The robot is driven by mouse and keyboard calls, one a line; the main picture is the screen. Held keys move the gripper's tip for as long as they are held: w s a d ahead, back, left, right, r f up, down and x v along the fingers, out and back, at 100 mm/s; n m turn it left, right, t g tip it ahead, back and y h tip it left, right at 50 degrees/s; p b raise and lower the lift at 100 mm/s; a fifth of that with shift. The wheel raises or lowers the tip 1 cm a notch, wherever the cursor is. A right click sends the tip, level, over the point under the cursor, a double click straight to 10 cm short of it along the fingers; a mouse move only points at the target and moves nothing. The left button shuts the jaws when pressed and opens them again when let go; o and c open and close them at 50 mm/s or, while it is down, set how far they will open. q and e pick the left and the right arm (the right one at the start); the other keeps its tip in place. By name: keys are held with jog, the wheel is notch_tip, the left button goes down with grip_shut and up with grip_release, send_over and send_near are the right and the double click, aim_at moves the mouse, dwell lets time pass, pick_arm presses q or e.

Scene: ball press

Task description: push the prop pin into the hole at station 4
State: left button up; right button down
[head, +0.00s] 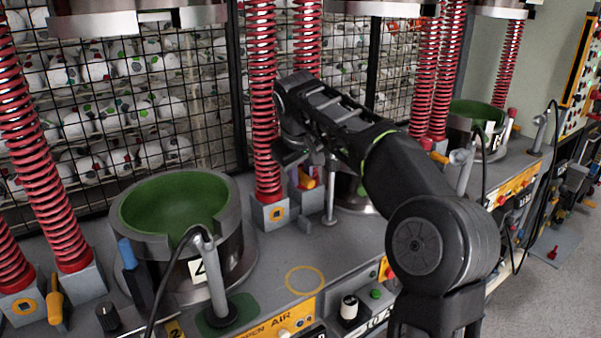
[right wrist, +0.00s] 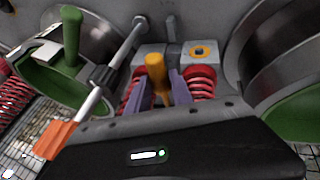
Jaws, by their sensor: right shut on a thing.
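My right gripper (head: 300,172) is low beside the foot of a red spring, behind the middle of the bench. In the right wrist view its two purple-grey fingers (right wrist: 158,92) are shut on an orange pin (right wrist: 157,72), which also shows in the head view (head: 307,179). The pin's head stands up between the fingers, in front of a grey block (right wrist: 150,54); I cannot tell how deep its far end sits. A neighbouring grey block (right wrist: 200,53) has a yellow-marked round hole. My left gripper is not in view.
A green-lined bowl (head: 172,205) with a partly covered label stands at the left. Another orange pin (head: 55,300) is at the left spring foot. Bench around the yellow ring (head: 304,267) is clear.

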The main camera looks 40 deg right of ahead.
jog(key=shift+s+b, duration=0.9)
jog(key=shift+s, duration=0.35)
jog(key=s+b, duration=0.1)
jog(key=s, duration=0.1)
jog(key=s+b, duration=0.2)
jog(key=s, duration=0.1)
jog(key=shift+s+a+r, duration=0.1)
jog(key=shift+s+r, duration=0.1)
jog(key=shift+s, duration=0.1)
